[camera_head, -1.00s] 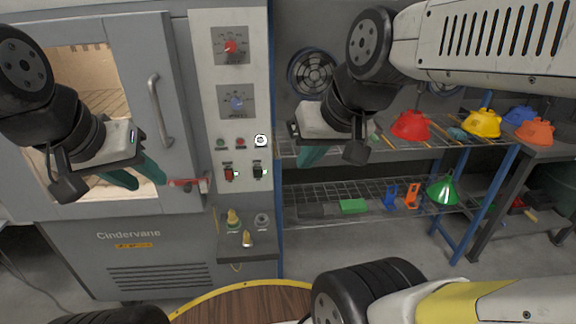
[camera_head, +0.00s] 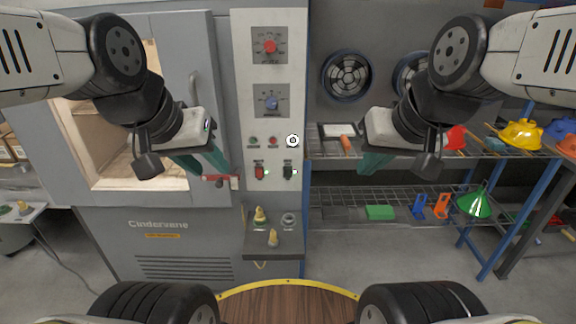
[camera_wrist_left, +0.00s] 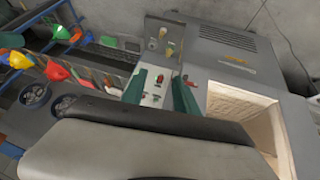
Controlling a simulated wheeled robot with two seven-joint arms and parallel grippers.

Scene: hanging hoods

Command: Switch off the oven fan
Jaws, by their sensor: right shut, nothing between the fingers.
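The grey oven cabinet (camera_head: 150,255) has a pale control panel (camera_head: 270,215). My left gripper (camera_head: 203,162) is open and empty, left of the switches in the head view. In the left wrist view its teal fingers (camera_wrist_left: 160,88) stand apart with the panel seen between them. My right gripper (camera_head: 372,163) is shut and empty, right of the panel.
A red latch (camera_head: 220,181) juts out beside the panel, close to my left fingers in the picture. The oven door (camera_head: 190,60) has a vertical handle. A ledge (camera_head: 272,248) with yellow plugs sits below.

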